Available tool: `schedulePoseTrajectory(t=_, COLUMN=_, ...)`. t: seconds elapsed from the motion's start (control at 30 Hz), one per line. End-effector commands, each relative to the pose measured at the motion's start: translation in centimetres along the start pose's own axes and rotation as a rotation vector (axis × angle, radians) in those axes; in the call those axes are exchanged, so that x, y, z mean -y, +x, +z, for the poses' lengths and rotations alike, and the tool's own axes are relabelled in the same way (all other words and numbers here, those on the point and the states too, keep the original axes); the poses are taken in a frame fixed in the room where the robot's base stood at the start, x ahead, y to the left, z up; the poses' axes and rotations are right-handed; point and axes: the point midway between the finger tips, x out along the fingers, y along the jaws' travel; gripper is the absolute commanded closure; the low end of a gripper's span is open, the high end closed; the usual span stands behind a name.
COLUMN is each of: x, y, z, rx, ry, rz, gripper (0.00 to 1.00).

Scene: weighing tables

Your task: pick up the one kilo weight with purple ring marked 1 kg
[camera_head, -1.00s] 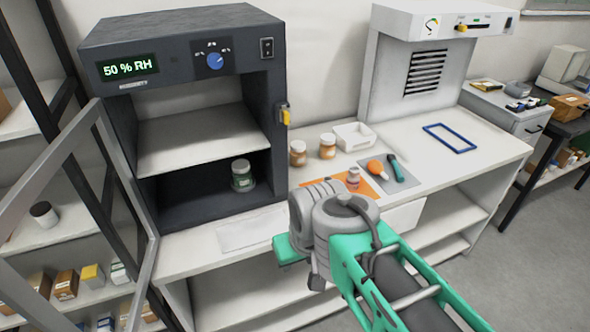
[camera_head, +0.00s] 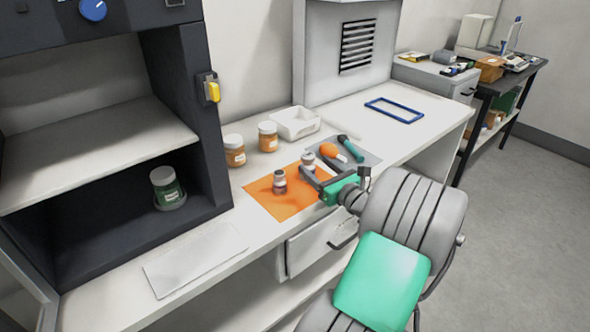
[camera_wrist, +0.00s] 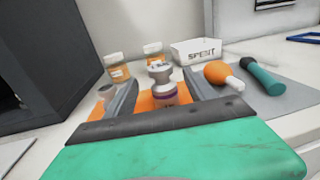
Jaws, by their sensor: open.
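The one kilo weight with a purple ring (camera_wrist: 166,96) is a small metal knobbed cylinder on an orange mat (camera_head: 264,197). In the wrist view it stands upright between the two fingers of my gripper (camera_wrist: 162,79), with a gap on each side. In the head view the same weight (camera_head: 308,159) is partly hidden by my gripper (camera_head: 313,173). My gripper is open and empty. A second, similar weight (camera_head: 279,182) stands on the mat to the left, and in the wrist view it (camera_wrist: 106,94) is outside the left finger.
Two orange-brown jars (camera_head: 234,151) (camera_head: 268,136) and a white tray marked SPENT (camera_wrist: 197,51) stand behind the mat. An orange bulb (camera_head: 330,150) and a dark green-handled tool (camera_head: 350,147) lie to the right on a grey mat (camera_head: 368,160). A dark cabinet (camera_head: 189,120) stands left.

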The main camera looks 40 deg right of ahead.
Motion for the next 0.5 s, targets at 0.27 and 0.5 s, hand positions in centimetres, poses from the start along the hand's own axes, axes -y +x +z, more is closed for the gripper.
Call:
schedulePoseTrajectory(t=0.27, x=-0.1, y=2.5, z=0.1, rx=0.013, ry=0.028, rz=0.001, gripper=0.36)
schedulePoseTrajectory(t=0.5, x=-0.7, y=6.7, z=0.0, rx=0.012, ry=0.025, rz=0.008, gripper=0.36)
